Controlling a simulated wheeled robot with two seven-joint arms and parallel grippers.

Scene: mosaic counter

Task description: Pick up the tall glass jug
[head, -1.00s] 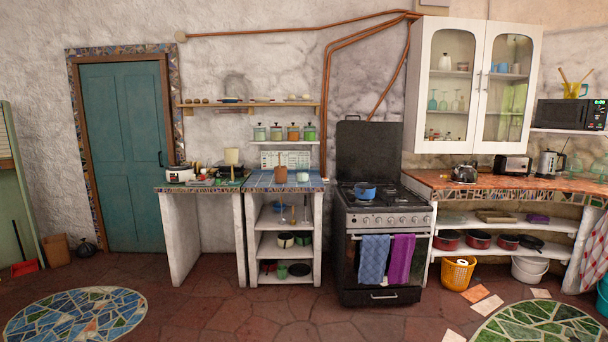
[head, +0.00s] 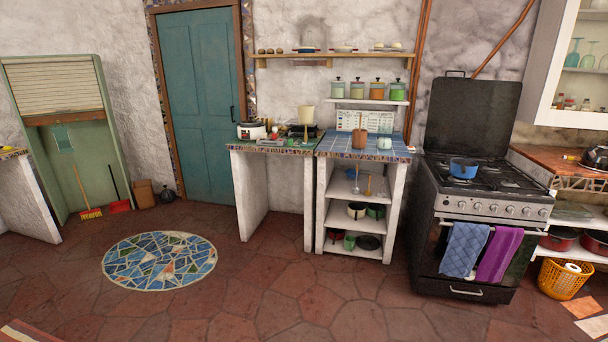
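I cannot make out a tall glass jug for certain in the head view. A blue-tiled counter (head: 345,143) stands in the middle and holds a brown upright object and a small pale pot (head: 384,142). A tall cream object (head: 306,117) stands on the mosaic counter to its left, but its material is too small to tell. Teal stemmed glasses (head: 574,50) show in the white wall cabinet (head: 546,80) at the right edge, which is cut off by the frame. Neither of my grippers is in view.
A black stove (head: 468,240) with a blue pot (head: 463,168) stands right of the tiled counter. Lidded jars (head: 376,89) line a small shelf. A yellow basket (head: 563,281) is on the floor at right. The tiled floor (head: 280,270) and round mosaic (head: 160,260) are clear.

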